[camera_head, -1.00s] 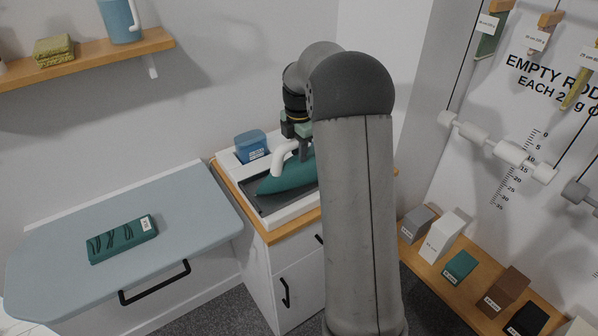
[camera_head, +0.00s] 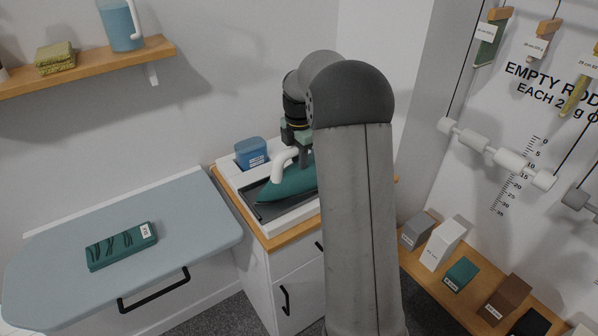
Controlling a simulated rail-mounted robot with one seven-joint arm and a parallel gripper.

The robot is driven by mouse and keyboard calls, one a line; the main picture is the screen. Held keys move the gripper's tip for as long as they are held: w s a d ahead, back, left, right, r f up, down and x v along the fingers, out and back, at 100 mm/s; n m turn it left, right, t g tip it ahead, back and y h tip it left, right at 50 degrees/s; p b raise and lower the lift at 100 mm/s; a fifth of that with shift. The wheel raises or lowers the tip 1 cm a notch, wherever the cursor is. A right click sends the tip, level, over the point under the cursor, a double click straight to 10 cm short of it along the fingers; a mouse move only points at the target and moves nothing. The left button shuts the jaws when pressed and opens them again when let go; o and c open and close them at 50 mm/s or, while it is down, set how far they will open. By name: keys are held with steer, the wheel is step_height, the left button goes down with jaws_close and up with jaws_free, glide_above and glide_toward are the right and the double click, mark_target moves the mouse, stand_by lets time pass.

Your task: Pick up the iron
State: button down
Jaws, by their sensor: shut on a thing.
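The iron (camera_head: 288,188) has a teal body and a white handle (camera_head: 284,160). It sits in or just over the dark-lined white tray (camera_head: 247,191) on the cabinet top; I cannot tell whether it is lifted. My gripper (camera_head: 304,158) points down at the iron and is shut on it, at or near the handle. My arm hides the iron's right end and most of the finger contact.
A blue container (camera_head: 251,152) stands at the tray's back left. Left is the blue-grey ironing board (camera_head: 190,225) with a green folded item (camera_head: 120,246). A shelf (camera_head: 85,69) hangs above. Labelled blocks (camera_head: 462,272) stand on a wooden ledge at right.

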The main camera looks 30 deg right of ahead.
steer(key=shift+r, duration=0.15)
steer(key=shift+r, duration=0.7)
step_height(320, 180, up, 2)
steer(key=shift+r, duration=0.1)
steer(key=s+a+r+b, duration=0.4)
steer(key=s+r, duration=0.5)
steer(key=s, duration=0.4)
steer(key=shift+s+r, duration=0.25)
steer(key=shift+r, duration=0.15)
steer(key=c, duration=1.8)
jaws_free()
jaws_close()
